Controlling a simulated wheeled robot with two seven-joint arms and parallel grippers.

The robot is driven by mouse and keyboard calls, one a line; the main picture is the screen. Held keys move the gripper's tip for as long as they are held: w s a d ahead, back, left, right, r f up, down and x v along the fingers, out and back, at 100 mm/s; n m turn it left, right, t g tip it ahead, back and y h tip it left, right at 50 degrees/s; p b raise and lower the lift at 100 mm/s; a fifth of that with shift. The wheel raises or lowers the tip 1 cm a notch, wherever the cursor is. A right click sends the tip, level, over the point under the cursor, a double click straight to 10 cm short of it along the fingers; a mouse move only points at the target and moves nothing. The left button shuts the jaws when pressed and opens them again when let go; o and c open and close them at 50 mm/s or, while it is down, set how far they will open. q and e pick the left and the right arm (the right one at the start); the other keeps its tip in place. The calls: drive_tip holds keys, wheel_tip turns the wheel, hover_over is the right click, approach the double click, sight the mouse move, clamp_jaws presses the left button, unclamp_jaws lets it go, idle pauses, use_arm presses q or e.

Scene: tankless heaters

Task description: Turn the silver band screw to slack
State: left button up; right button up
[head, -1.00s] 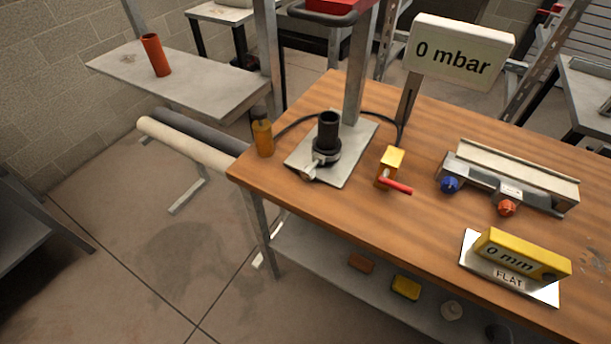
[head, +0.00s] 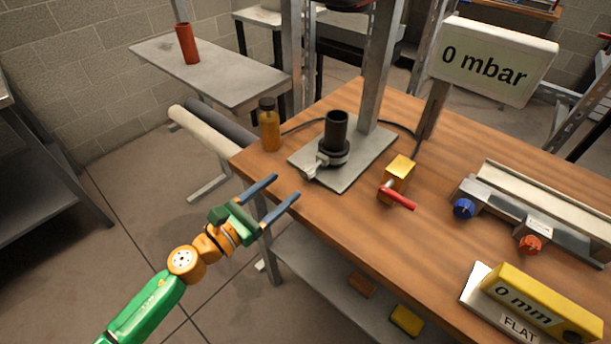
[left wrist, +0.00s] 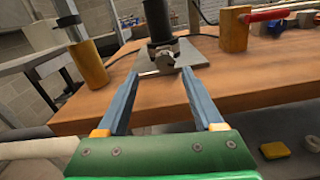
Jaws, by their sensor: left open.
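The silver band screw (head: 313,171) sticks out at the front left of the dark band around the base of an upright black pipe (head: 336,133). The pipe stands on a grey metal plate (head: 352,176) on the wooden bench. My left gripper (head: 286,188) is open and empty, with blue fingers, in front of the bench's near left edge. In the left wrist view the screw (left wrist: 163,62) shows ahead, between and beyond the two fingertips, apart from them. My right gripper is not in view.
A yellow block with a red lever (head: 398,197) stands right of the plate. An amber bottle (head: 269,128) stands left of it. A grey post rises behind the pipe. A "0 mbar" display (head: 492,62) and a yellow "0 mm" gauge (head: 540,305) are further right.

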sight(303, 175)
use_arm(q)
drive_tip(key=shift+w+d+m+g, duration=0.25)
drive_tip(key=shift+d+m+g, duration=0.05)
drive_tip(key=shift+m, duration=0.3)
drive_tip(key=p+x, duration=0.1)
drive_tip(key=x, duration=0.5)
drive_tip(key=shift+w+d+f, duration=0.1)
drive_tip(key=shift+d, duration=0.2)
clamp_jaws()
